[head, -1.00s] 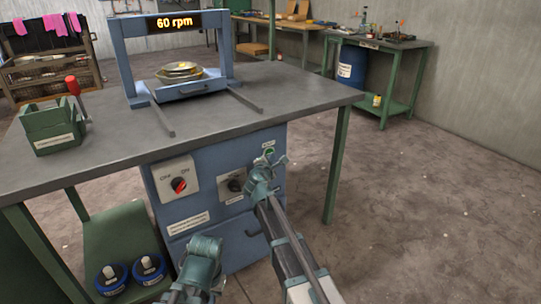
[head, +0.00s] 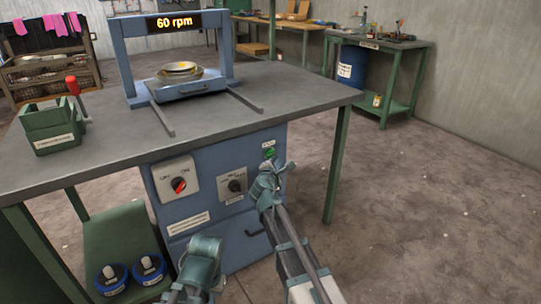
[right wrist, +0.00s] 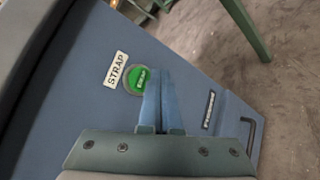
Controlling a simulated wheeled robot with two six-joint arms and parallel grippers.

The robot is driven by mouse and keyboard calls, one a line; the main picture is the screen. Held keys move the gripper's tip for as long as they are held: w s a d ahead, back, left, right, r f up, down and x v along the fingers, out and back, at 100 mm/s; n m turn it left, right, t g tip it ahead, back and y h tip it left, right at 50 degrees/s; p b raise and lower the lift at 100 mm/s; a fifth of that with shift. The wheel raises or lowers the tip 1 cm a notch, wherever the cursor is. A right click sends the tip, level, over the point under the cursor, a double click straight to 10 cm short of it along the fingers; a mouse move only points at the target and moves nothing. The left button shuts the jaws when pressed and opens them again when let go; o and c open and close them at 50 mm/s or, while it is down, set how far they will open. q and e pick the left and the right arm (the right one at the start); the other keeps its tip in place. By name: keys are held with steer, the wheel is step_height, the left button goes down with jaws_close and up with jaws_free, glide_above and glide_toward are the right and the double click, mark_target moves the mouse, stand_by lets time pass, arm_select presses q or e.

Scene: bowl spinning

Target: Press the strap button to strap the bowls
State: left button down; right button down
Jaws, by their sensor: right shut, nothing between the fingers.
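The round green strap button (head: 269,153) is on the upper right of the blue cabinet front; in the right wrist view the button (right wrist: 137,80) lies beside a white STRAP label (right wrist: 116,70). My right gripper (head: 284,168) is shut and empty, just below and right of the button in the head view. In the right wrist view its fingertips (right wrist: 158,72) lie just right of the button; whether they touch it I cannot tell. The stacked bowls (head: 180,69) sit under the blue frame (head: 116,50). My left gripper (head: 204,250) is low before the cabinet, its fingers unclear.
A red rotary switch (head: 179,185) and a black knob (head: 235,186) are on the cabinet front. A cabinet handle (head: 256,232) is below. The display (head: 174,22) reads 60 rpm. A green box with a red lever (head: 73,86) stands on the table's left.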

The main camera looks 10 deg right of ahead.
steer(key=s, duration=0.1)
steer(key=s+d, duration=0.1)
steer(key=s, duration=0.1)
steer(key=shift+s+d, duration=0.1)
stand_by(0.5)
steer(key=s+a+f+m+g+y+p, duration=0.15)
steer(key=s+a+f+m+g, duration=0.35)
steer(key=s, duration=0.6)
steer(key=s+a+f+m+g+y+p, duration=0.15)
steer(key=s+a+f+m+g, duration=0.35)
steer(key=s, duration=0.7)
steer(key=s+a+f+m+g+y, duration=0.2)
steer(key=s+a+f+m+g, duration=0.3)
steer(key=s, duration=0.6)
step_height(320, 180, up, 39)
steer(key=a+p, duration=0.1)
steer(key=p, duration=3.7)
steer(key=shift+a+m+t, duration=0.2)
steer(key=shift+m+t, duration=0.2)
